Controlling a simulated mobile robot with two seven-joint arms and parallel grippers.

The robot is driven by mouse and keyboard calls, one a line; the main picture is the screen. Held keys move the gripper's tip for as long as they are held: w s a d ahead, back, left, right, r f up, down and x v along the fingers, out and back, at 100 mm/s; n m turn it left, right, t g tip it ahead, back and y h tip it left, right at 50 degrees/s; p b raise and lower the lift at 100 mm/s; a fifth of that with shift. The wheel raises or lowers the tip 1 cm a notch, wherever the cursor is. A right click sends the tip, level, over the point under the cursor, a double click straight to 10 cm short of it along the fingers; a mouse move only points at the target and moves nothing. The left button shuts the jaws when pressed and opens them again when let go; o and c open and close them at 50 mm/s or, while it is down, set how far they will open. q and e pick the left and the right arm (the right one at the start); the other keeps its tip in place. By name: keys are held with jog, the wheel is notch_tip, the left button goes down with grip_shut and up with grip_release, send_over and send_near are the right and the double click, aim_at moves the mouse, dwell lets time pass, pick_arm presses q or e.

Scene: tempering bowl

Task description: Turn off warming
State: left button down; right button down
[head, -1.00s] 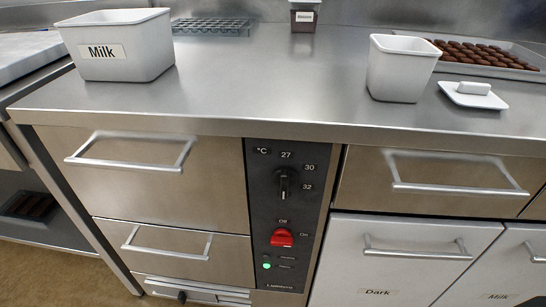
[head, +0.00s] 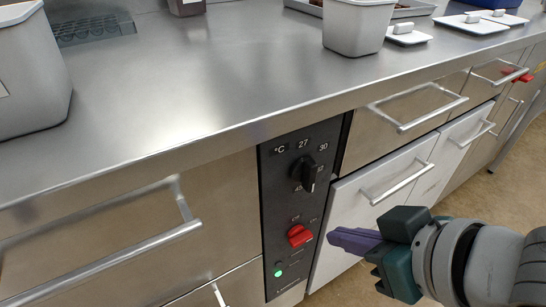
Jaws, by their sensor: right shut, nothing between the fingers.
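The black control panel (head: 284,220) is set in the counter front. It carries a black temperature dial (head: 306,173) and, below it, a red switch (head: 300,236). The small labels around the switch are too blurred to read. A green lamp (head: 279,273) near the panel's bottom is lit. My right gripper (head: 332,239) is at the lower right, with its purple fingers shut and empty. In the picture its fingertips point left, just right of the red switch, apart from it. My left gripper is not in view.
Steel drawers with bar handles (head: 120,255) flank the panel; another handle (head: 420,115) is at upper right. White bins (head: 358,25) and (head: 30,75) stand on the steel counter (head: 200,80), with white lids (head: 408,36) at right. The counter's middle is clear.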

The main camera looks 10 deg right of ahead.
jog(key=b, duration=0.6)
send_over(295, 238)
jog(key=s, duration=0.3)
notch_tip(295, 238, down, 8)
jog(key=shift+w+d+f+b, duration=0.1)
jog(key=shift+d+f+b, duration=0.15)
jog(key=shift+f, duration=0.25)
jog(key=shift+d+f+b, duration=0.15)
jog(key=shift+f+b, duration=0.15)
jog(key=shift+f, duration=0.75)
jog(key=shift+d, duration=0.15)
